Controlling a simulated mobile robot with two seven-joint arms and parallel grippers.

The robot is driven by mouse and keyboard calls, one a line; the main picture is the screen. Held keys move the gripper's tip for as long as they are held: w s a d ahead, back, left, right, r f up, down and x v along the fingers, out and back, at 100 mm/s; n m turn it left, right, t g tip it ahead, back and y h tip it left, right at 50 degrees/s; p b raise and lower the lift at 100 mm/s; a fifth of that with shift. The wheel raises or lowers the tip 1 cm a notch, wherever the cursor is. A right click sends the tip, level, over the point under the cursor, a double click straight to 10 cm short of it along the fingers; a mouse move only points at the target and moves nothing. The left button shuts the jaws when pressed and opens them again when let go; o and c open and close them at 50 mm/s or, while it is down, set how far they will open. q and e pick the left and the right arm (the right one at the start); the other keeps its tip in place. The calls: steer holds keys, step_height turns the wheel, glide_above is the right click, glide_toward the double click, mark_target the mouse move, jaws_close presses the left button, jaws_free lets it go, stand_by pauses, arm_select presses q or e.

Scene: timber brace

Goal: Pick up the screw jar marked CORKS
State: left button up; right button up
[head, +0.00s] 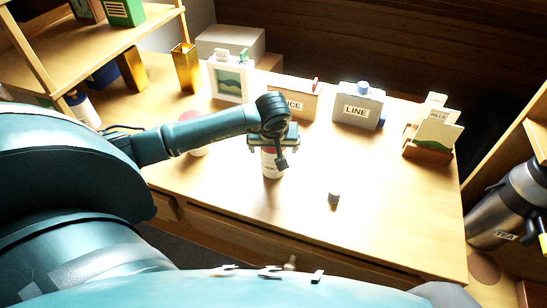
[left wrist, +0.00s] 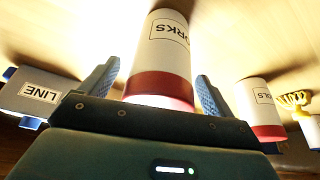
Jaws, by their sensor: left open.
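The CORKS jar (head: 271,165) stands upright on the table, white with a red band. Its upper part is hidden under my left gripper in the head view. In the left wrist view the jar (left wrist: 165,55) shows large, upside down, with the letters ORKS readable. My left gripper (head: 273,148) is open, with one finger on each side of the jar; it also shows in the left wrist view (left wrist: 155,90). I cannot tell whether the fingers touch the jar. My right gripper is not in view.
A LINE box (head: 358,107), a box with a label ending in ICE (head: 292,103) and a picture frame (head: 230,84) stand behind. A second red-banded jar (left wrist: 258,108) is nearby. A small grey piece (head: 334,197) lies to the right. The front right tabletop is clear.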

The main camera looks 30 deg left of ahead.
arm_select(q)
steer(key=shift+f, duration=0.1)
steer(key=c, duration=1.4)
steer(key=shift+c, duration=0.2)
